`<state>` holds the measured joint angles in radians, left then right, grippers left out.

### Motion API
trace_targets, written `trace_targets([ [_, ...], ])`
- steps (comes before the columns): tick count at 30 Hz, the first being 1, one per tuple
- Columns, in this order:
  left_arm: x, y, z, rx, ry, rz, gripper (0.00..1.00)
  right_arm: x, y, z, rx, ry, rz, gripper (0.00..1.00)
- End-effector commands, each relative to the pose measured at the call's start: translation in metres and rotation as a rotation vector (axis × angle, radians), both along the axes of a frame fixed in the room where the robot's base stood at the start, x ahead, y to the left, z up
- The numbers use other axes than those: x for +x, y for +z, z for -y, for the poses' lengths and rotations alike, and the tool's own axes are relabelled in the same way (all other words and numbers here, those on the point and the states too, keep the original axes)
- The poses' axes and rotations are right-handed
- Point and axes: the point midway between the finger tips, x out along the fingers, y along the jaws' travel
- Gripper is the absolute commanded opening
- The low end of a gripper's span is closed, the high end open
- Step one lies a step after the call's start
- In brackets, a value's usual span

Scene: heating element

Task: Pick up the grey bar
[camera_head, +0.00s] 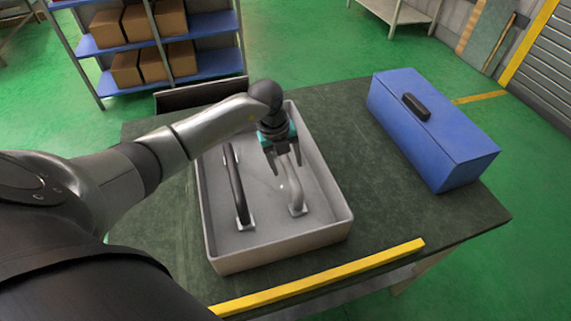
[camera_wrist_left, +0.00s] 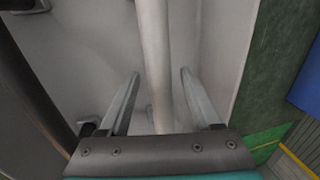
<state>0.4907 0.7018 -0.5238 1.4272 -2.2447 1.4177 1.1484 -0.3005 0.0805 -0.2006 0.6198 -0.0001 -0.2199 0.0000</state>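The grey bar (camera_head: 292,186) is a light handle-like bar on the right side inside the grey tray (camera_head: 279,242), with a foot plate at its near end. My left gripper (camera_head: 286,160) is over the far part of this bar, pointing down. In the left wrist view the grey bar (camera_wrist_left: 155,60) runs between the two fingers of my open left gripper (camera_wrist_left: 158,90), with a gap on each side. Part of the bar is hidden by the gripper in the head view. My right gripper is not in view.
A black bar (camera_head: 236,188) stands parallel on the left side of the tray. The tray has raised walls. A blue box (camera_head: 435,125) with a black handle sits at the table's right. A yellow strip (camera_head: 325,278) lies along the front edge. The table between tray and box is clear.

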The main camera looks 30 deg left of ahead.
Motion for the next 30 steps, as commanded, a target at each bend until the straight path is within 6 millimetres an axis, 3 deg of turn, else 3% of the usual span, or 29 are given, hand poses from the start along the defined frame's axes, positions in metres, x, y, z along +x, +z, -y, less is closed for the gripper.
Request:
trace_targets([
  [2, -0.0001, 0.0003, -0.0001, 0.0, 0.0, 0.0, 0.55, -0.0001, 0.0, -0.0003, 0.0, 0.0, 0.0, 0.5],
  [16, 0.0, 0.0005, -0.0003, 0.0, 0.0, 0.0, 0.02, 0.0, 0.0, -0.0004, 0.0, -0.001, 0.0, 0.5],
  [30, 0.0007, 0.0014, -0.0005, 0.0, 0.0, 0.003, 0.0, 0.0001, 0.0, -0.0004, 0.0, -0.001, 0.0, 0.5],
])
